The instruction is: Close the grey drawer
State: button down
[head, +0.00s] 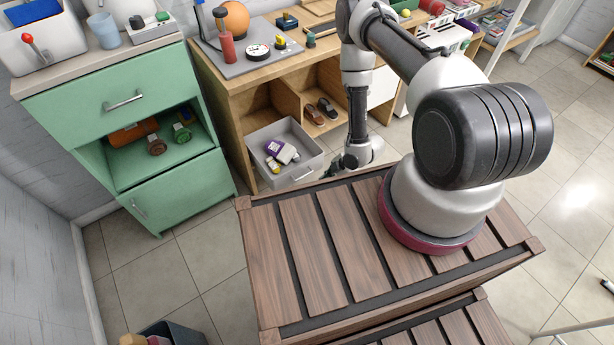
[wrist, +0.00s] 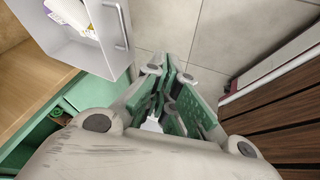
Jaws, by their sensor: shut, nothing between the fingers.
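The grey drawer (head: 312,163) is pulled out of the lower part of the wooden workbench (head: 238,88). It holds a purple-and-white box and a small yellow item. In the wrist view the drawer (wrist: 88,52) is at the upper left, with its bar handle (wrist: 121,27) on the front panel. My gripper (head: 338,163) is just right of the drawer's front in the head view, partly hidden by my own arm. In the wrist view my gripper (wrist: 172,72) has its green-padded fingers shut and empty, pointing at the floor beside the drawer front, apart from it.
Brown shoes (head: 320,112) sit in a cubby above the drawer. The slatted wooden top (head: 290,240) lies in front. Tiled floor is free between the cabinet and the slatted top.

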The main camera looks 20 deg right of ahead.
jog(key=w+a+f+n, duration=0.1)
jog(key=w+a+f, duration=0.5)
jog(key=w+f, duration=0.2)
jog(key=shift+a+f+t+y, duration=0.15)
jog(key=shift+a+t+y, duration=0.15)
jog(key=shift+t, duration=0.1)
